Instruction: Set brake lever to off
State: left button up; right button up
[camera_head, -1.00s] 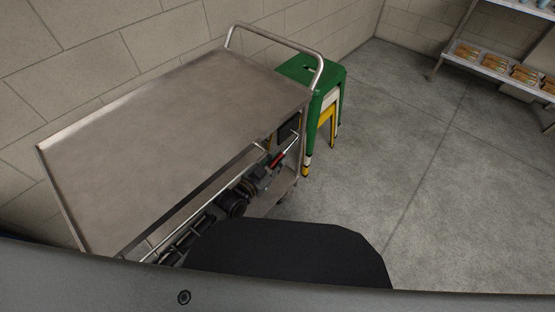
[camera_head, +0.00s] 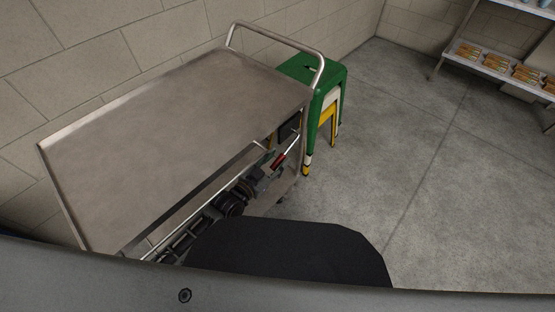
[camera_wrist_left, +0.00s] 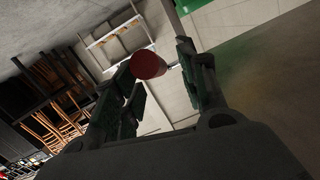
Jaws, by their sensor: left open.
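The brake lever shows in the head view as a red grip (camera_head: 279,160) on a thin metal rod, at the right end of the steel cart (camera_head: 180,105), below its top. My left gripper (camera_head: 269,168) is beside the red grip, with its arm running along the cart's near side. In the left wrist view the round red end of the grip (camera_wrist_left: 149,65) is between the two open fingers of my left gripper (camera_wrist_left: 156,62), nearer the left finger. I cannot tell whether they touch. The lever's base is hidden. My right gripper is not in view.
Green, white and yellow stacked stools (camera_head: 325,85) stand just beyond the cart's handle end. A shelf with food trays (camera_head: 495,62) is at the far right. A block wall runs behind the cart. The floor to the right is clear.

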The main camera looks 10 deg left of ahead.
pick_arm(q)
jog(key=v, duration=0.6)
dwell(0.3)
jog(key=shift+s, duration=0.1)
jog(key=shift+s, duration=0.1)
dwell(0.6)
